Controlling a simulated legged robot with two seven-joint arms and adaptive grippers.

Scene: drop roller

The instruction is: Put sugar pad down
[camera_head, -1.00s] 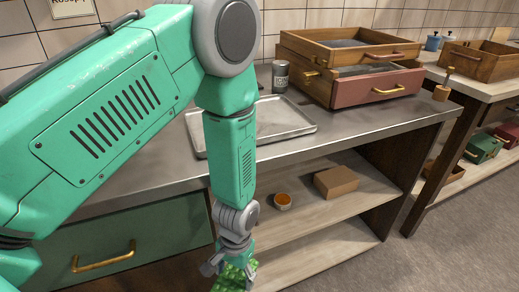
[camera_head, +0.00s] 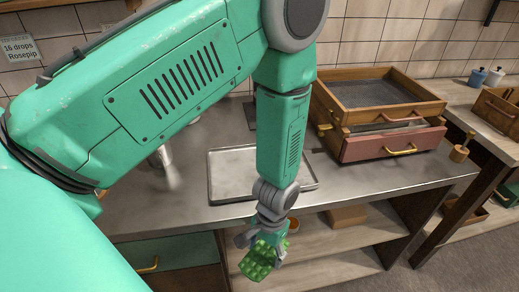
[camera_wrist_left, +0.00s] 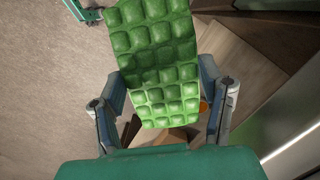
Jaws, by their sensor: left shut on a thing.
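The green sugar pad (camera_head: 262,262), with rows of rounded cushions, is held in my left gripper (camera_head: 262,240). It hangs in front of the steel bench's front edge, over the open shelves below. In the left wrist view the pad (camera_wrist_left: 155,60) sits between the two fingers of the left gripper (camera_wrist_left: 163,100), which are shut on its sides. The pad hides part of the shelf behind it. My right gripper does not show.
A shallow metal tray (camera_head: 228,175) lies on the bench, partly behind my arm. Stacked wooden drawers (camera_head: 385,105) stand to its right. A cardboard box (camera_head: 348,215) and a small orange-topped cup (camera_head: 293,225) are on the shelf.

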